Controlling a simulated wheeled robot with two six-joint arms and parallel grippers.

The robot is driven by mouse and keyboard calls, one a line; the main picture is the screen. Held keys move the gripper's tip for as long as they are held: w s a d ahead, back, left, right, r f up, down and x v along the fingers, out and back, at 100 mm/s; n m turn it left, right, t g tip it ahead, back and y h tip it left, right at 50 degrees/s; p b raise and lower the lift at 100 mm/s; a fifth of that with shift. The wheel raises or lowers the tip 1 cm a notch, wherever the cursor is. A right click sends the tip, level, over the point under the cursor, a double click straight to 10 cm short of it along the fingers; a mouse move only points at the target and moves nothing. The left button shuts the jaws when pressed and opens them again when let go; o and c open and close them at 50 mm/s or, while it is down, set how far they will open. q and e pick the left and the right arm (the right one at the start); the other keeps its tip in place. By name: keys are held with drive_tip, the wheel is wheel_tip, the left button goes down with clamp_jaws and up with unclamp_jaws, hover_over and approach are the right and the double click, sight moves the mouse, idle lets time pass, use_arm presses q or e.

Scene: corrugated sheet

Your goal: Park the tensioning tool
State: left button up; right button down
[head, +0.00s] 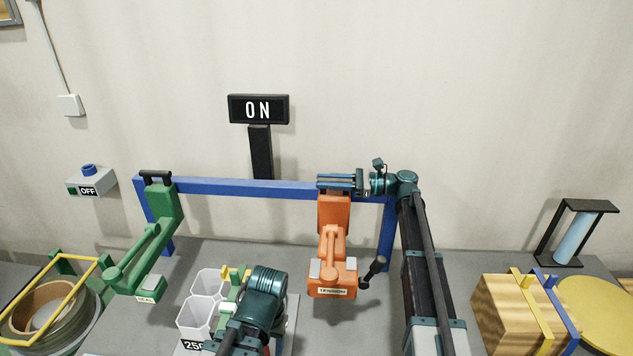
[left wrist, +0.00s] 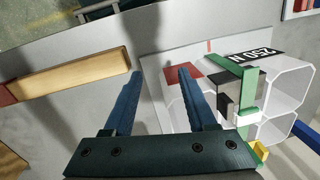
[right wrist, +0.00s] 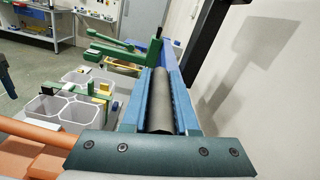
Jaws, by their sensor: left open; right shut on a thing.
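The orange tensioning tool (head: 333,245), labelled TENSION, is upright at the blue rail (head: 245,188), right of its middle. My right gripper (head: 328,182) is shut on the dark handle at its top. In the right wrist view, that grey handle (right wrist: 161,95) lies between the two fingers, with part of the orange body (right wrist: 45,148) at lower left. I cannot tell whether the rail bears the tool. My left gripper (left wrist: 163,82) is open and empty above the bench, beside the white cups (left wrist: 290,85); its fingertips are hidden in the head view.
A green tool (head: 160,222) labelled SEAL is at the rail's left end. A sign (head: 258,109) reads ON; a switch box (head: 90,182) reads OFF. A strapped wooden block (head: 500,305) stands at right. A coil (head: 50,310) and yellow frame are at left.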

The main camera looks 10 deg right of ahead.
drive_tip(key=shift+d, duration=0.15)
drive_tip(key=c, duration=0.7)
unclamp_jaws()
drive_tip(key=shift+d, duration=0.2)
drive_tip(key=shift+a, duration=0.1)
drive_tip(key=s+d, duration=0.1)
drive_tip(key=d, duration=0.3)
drive_tip(key=s+d, duration=0.1)
drive_tip(key=d, duration=0.8)
drive_tip(key=shift+s+d, duration=0.25)
drive_tip(key=shift+s, duration=0.15)
